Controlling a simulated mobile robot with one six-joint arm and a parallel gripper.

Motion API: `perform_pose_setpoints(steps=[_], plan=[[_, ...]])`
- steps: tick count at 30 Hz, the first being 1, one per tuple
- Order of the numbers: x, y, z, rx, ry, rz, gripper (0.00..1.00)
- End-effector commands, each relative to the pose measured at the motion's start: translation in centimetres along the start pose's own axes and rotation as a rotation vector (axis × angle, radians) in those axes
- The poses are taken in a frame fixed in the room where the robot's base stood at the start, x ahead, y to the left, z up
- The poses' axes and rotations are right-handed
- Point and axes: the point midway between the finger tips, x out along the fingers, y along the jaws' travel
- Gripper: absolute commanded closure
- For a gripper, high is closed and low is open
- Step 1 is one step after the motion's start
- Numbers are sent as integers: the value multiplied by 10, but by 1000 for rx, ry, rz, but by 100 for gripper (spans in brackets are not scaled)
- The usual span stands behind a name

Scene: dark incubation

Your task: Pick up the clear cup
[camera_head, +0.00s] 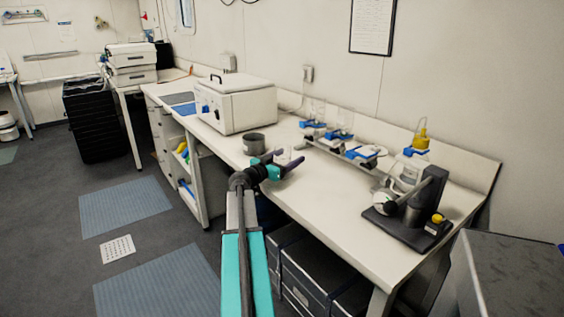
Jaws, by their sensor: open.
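My gripper (291,156) is open above the long white bench, its two dark fingers pointing right and away from me. A small pale, see-through shape (285,157) shows between the fingers and looks like the clear cup. The fingers partly hide it, and I cannot tell whether they touch it. A grey metal pot (254,143) stands just left of and behind the gripper.
A white box-shaped incubator (236,105) stands farther back on the bench (330,215). A rack with clear glassware on blue clamps (340,134) runs along the wall. A dark stand-like device (411,214) stands at right. The bench front is clear.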

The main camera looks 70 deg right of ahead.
Motion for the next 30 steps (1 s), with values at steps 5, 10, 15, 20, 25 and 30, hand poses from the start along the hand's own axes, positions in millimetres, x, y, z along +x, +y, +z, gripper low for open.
perform_pose_setpoints(steps=[5,10,15,20,25,30], plan=[[0,0,0,0,0,0,28],[0,0,0,0,0,0,56],[0,0,0,0,0,0,74],[0,0,0,0,0,0,74],[0,0,-4,0,1,1,74],[0,0,-15,1,0,1,74]])
